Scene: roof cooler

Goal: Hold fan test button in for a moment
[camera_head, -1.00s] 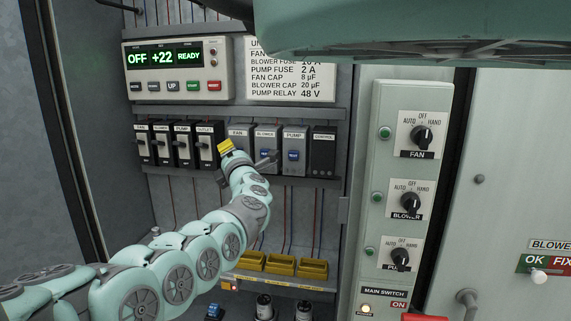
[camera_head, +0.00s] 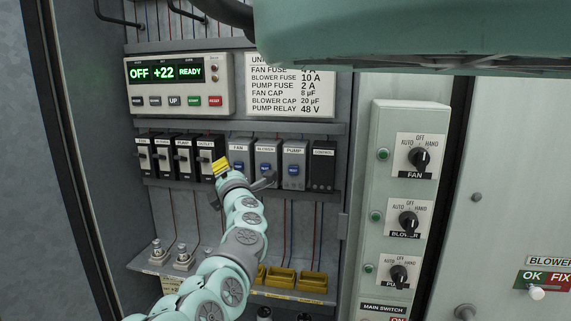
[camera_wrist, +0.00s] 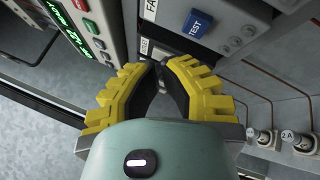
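The fan module (camera_head: 238,152) sits in the row of modules below the display, with a blue button on its face. In the wrist view its blue button (camera_wrist: 195,24) reads TEST and lies just above and right of my fingertips. My gripper (camera_head: 221,165) is just left of the fan button in the head view, in front of the gap between the outlet breaker and the fan module. In the wrist view my gripper's (camera_wrist: 159,66) yellow-backed fingers meet at the tips with nothing between them. The tips look apart from the button, which does not look covered.
Black breakers, including the outlet breaker (camera_head: 205,157), stand left of the fan module. The blower module (camera_head: 266,160) and pump module (camera_head: 294,163) stand right. The display (camera_head: 178,84) above reads OFF, +22, READY. Yellow trays (camera_head: 312,281) lie below. The fan selector (camera_head: 419,158) is at right.

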